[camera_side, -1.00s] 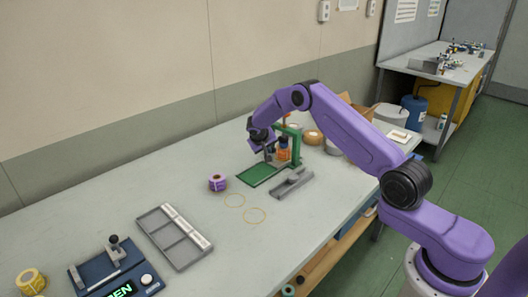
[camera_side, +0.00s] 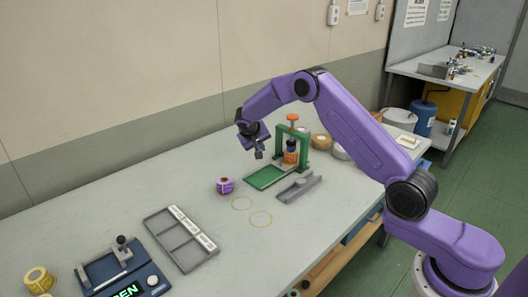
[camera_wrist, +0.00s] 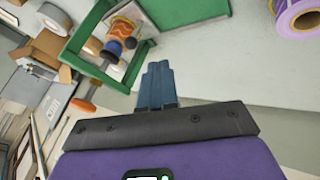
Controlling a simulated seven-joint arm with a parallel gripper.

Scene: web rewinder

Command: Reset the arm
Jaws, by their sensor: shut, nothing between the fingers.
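My gripper (camera_side: 258,154) is at the end of the purple arm, raised above the table just left of the green rewinder frame (camera_side: 278,152). In the wrist view its fingers (camera_wrist: 158,72) are together and hold nothing. The rewinder has an orange-and-dark spindle part (camera_side: 290,150) inside its frame and a green flat plate (camera_side: 266,176) in front. The frame also shows in the wrist view (camera_wrist: 100,75), at upper left.
A purple tape roll (camera_side: 225,185) stands left of the green plate, near two yellow rings (camera_side: 242,203). A grey channel block (camera_side: 299,188), a grey divided tray (camera_side: 182,238) and a blue device with a green display (camera_side: 122,270) lie on the table. Tape rolls (camera_side: 321,140) stand behind the rewinder.

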